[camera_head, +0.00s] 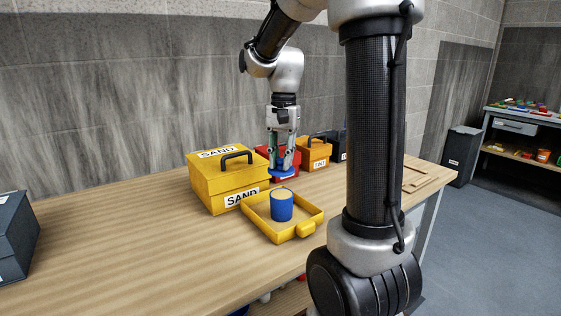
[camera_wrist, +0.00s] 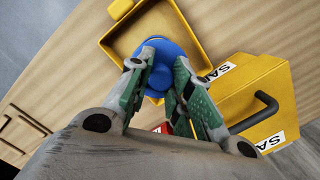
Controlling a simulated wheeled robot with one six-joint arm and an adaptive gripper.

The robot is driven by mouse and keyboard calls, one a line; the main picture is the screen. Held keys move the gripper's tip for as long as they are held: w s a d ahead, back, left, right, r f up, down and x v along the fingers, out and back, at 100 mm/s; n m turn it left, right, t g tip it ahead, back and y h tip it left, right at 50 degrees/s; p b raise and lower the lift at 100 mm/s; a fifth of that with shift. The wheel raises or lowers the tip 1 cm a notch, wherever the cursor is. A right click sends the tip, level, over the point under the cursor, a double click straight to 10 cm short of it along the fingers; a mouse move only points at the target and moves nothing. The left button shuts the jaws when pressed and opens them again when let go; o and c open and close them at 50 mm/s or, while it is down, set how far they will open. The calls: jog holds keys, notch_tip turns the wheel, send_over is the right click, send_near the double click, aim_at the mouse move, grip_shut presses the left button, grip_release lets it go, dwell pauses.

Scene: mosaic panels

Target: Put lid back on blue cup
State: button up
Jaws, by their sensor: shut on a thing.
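The blue cup (camera_head: 282,207) stands upright in a shallow yellow tray (camera_head: 304,231) on the wooden table. Its top looks uncovered and shows a tan surface. My gripper (camera_head: 282,166) is shut on the blue lid (camera_head: 283,172), a flat disc held roughly level. In the head view the lid appears just above and behind the cup, apart from it. In the wrist view the lid (camera_wrist: 166,47) shows beyond my fingertips (camera_wrist: 160,72), over the yellow tray (camera_wrist: 115,46). I cannot make out the cup separately there.
A yellow SAND box (camera_head: 215,185) with a dark handle stands left of my gripper. A red box (camera_head: 263,160) and an orange box (camera_head: 315,153) stand behind it. A dark box (camera_head: 14,236) sits at the far left. The table's front left is clear.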

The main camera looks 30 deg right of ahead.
jog(key=shift+s+f, duration=0.1)
jog(key=shift+f, duration=3.05)
jog(key=shift+f, duration=0.15)
jog(key=o, duration=0.8)
jog(key=shift+o, duration=0.3)
jog(key=o, duration=0.4)
